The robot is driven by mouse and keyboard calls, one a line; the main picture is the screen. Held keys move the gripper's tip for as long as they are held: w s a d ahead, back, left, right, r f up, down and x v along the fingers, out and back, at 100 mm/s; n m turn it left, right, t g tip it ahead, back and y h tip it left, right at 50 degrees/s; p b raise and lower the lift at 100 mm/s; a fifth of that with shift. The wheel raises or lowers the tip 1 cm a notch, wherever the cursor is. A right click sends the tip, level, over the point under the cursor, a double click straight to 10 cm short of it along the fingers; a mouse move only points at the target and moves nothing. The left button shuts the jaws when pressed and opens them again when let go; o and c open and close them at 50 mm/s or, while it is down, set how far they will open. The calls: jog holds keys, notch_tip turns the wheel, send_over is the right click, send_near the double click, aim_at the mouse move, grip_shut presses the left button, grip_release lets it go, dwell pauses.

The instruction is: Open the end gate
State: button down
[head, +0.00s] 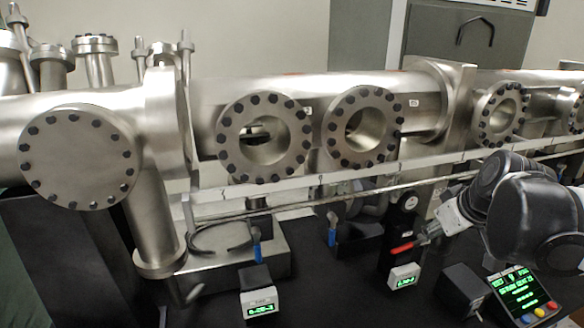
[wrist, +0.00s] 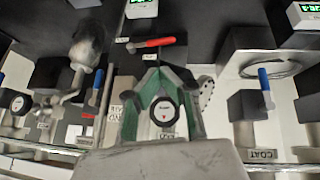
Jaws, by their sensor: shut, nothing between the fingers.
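A red lever handle (head: 402,248) sits on a dark block in the lower right of the head view, with a small green-lit display in front of it. It also shows in the wrist view (wrist: 152,42), lying roughly crosswise just beyond my fingertips. A small label under it is too small to read, so I cannot tell if it is the end gate. My gripper (head: 426,236) is just right of the handle in the head view. In the wrist view its green-sided fingers (wrist: 160,73) are shut and empty. Contact with the handle cannot be made out.
Blue levers (head: 256,246) stand to the left; another (wrist: 265,85) is by a block labelled COAT (wrist: 261,154). A round gauge (wrist: 165,112) shows between my fingers. A steel beam tube with bolted flanges (head: 265,138) runs behind. A control panel (head: 524,296) stands front right.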

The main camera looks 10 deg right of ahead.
aim_at(403, 248)
jog(key=x, duration=1.3)
jog(key=shift+w+f, duration=0.15)
jog(key=shift+f, duration=0.25)
